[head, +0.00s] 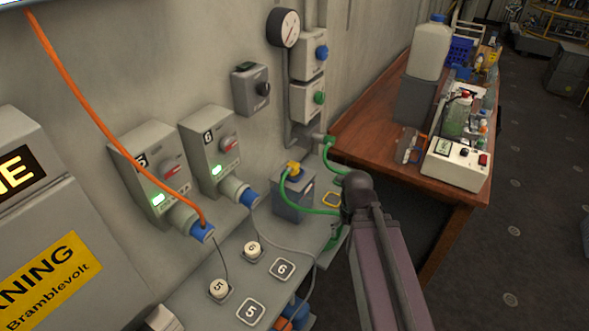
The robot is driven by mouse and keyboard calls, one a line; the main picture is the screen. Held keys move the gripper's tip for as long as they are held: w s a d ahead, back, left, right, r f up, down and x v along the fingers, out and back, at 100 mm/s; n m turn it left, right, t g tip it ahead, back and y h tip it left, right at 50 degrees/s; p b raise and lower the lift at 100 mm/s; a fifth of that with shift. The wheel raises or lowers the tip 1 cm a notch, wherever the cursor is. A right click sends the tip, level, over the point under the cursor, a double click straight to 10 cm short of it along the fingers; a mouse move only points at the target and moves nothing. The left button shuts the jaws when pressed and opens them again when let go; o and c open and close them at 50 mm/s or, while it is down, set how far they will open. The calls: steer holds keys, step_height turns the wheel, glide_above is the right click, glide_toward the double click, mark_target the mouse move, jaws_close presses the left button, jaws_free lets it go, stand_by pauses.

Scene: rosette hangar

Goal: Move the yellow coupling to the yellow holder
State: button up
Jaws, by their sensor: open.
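The yellow coupling (293,168) sits on top of a grey box (293,194) on the grey bench, with a green hose (315,211) curving from it to the right. My gripper does not show; the arm hides that area.
Two wall sockets with blue plugs stand left, an orange cable (95,118) hanging to one. Numbered plates and round knobs lie on the front bench (185,293). A green connector (329,141) is behind. A wooden table (372,122) with a jug (429,48) and instruments stands right.

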stand_by(0.4)
step_height(320, 180, up, 20)
steer(key=m+p, duration=0.4)
steer(key=p, duration=1.6)
glide_above(293, 164)
steer(key=shift+w+a+f, duration=0.1)
steer(key=shift+w, duration=0.05)
steer(key=shift+f, duration=0.1)
step_height(293, 164, down, 8)
steer(key=b, duration=0.8)
steer(key=shift+f+b, duration=0.25)
steer(key=shift+b, duration=0.15)
steer(key=shift+f, duration=0.1)
steer(key=shift+f+b, duration=2.5)
steer(key=shift+b, duration=0.1)
